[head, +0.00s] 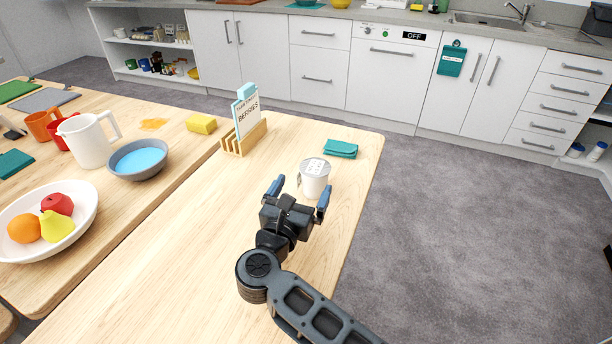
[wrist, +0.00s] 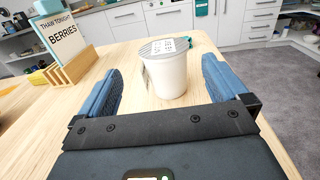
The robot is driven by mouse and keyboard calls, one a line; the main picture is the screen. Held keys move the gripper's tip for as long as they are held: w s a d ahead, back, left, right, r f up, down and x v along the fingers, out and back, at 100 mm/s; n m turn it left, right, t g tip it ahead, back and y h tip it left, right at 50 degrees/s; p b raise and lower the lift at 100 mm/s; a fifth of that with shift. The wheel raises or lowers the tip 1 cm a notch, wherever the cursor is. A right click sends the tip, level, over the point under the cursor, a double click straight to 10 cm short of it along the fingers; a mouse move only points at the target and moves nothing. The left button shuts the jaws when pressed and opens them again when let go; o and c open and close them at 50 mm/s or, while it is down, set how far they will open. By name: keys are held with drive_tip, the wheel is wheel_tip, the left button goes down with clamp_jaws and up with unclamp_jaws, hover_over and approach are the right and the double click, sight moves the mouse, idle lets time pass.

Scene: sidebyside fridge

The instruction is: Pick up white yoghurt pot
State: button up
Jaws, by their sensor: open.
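The white yoghurt pot (head: 315,177) stands upright on the wooden table, with a grey lid bearing a printed label. My gripper (head: 300,193) is open, with its two blue fingers pointing at the pot from the near side. In the wrist view the pot (wrist: 167,72) stands ahead, between the lines of the left and right fingers of my gripper (wrist: 160,85). The fingers do not touch it. I cannot tell how far the fingertips reach alongside it.
A wooden rack (head: 244,138) with a "BERRIES" card stands behind left of the pot. A folded teal cloth (head: 341,149) lies behind it near the table's right edge. A yellow sponge (head: 201,124), grey bowl (head: 139,160) and fruit bowl (head: 80,239) are left. The near table is clear.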

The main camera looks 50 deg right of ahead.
sight(315, 167)
drive_tip(key=x, duration=0.2)
drive_tip(key=p+x, duration=0.1)
drive_tip(key=x, duration=0.1)
drive_tip(key=p+x, duration=0.1)
drive_tip(key=x, duration=0.2)
drive_tip(key=shift+s+d+r, duration=0.1)
drive_tip(key=shift+s+r, duration=0.15)
drive_tip(key=shift+s, duration=0.05)
drive_tip(key=shift+w+d, duration=0.2)
drive_tip(key=shift+d, duration=0.15)
drive_tip(key=c, duration=1.1)
drive_tip(key=shift+c, duration=0.2)
